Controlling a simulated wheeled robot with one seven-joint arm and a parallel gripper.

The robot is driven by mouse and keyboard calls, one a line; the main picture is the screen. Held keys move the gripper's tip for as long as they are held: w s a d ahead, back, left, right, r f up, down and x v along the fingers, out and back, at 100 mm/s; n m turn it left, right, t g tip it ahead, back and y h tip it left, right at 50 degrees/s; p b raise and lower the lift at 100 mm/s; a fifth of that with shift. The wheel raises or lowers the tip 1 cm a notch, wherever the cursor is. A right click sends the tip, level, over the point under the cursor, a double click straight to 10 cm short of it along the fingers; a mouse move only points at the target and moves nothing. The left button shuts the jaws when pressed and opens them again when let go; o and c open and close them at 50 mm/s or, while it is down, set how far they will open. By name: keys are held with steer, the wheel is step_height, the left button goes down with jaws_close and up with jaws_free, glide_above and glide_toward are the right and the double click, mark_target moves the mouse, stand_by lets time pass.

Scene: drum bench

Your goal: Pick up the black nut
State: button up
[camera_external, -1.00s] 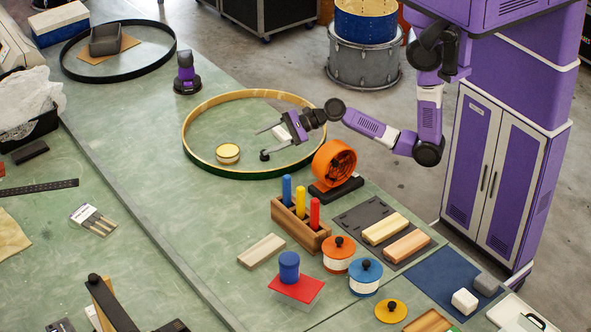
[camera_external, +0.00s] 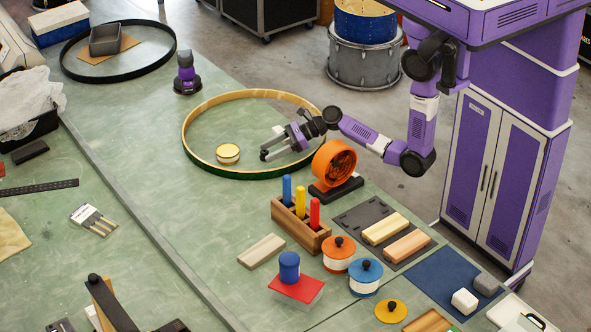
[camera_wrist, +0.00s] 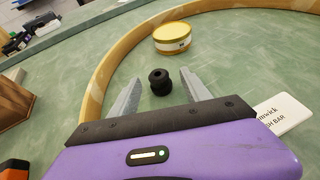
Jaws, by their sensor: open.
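The black nut (camera_wrist: 159,82) is a small, dark, rounded piece with a narrow waist. It stands on the green bench top inside the wooden hoop (camera_wrist: 104,62). In the wrist view it shows between the two grey fingers of my gripper (camera_wrist: 160,80), with space on both sides. In the external view my gripper (camera_external: 268,149) is low inside the hoop, pointing left, and I cannot make out the nut beside its fingertips. My gripper is open and holds nothing.
A round yellow-and-white tin (camera_external: 228,153) stands inside the hoop, beyond the nut. A white printed card (camera_wrist: 285,114) lies right of my gripper in the wrist view. An orange ring-shaped device (camera_external: 334,163) stands close by the hoop's right front.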

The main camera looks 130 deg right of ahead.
steer(key=shift+x, duration=0.75)
jaws_close()
steer(key=shift+r, duration=0.1)
